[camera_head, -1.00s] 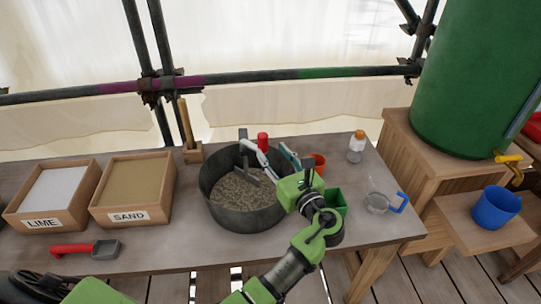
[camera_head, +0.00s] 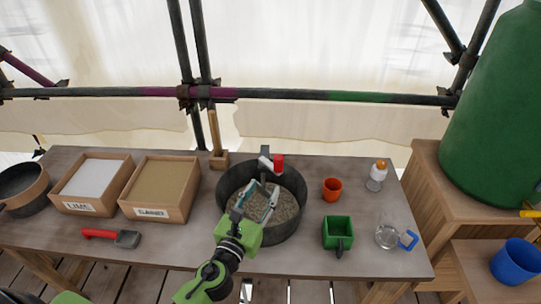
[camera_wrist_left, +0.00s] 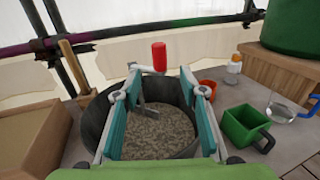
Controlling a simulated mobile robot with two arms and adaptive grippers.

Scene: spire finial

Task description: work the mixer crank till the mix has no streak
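The mixer pot (camera_head: 228,208) is a dark round tub on the table, holding a speckled grey-brown mix (camera_head: 288,208). The mix also shows in the left wrist view (camera_wrist_left: 160,135); I make out no distinct streak. The crank's red handle (camera_head: 278,163) stands upright at the pot's far side, on a pale arm; it is also in the left wrist view (camera_wrist_left: 159,57). A grey paddle (camera_wrist_left: 148,110) dips into the mix. My left gripper (camera_head: 262,202) is open and empty over the pot, its teal-padded fingers apart, nearer me than the handle and not touching it. My right gripper is out of view.
Lime (camera_head: 95,179) and sand (camera_head: 158,189) boxes and a red-handled scoop (camera_head: 112,237) lie left. An orange cup (camera_head: 332,189), green container (camera_head: 338,232), clear jug (camera_head: 388,236) and capped bottle (camera_head: 376,177) stand right. A wooden-handled tool (camera_head: 215,135) stands behind the pot.

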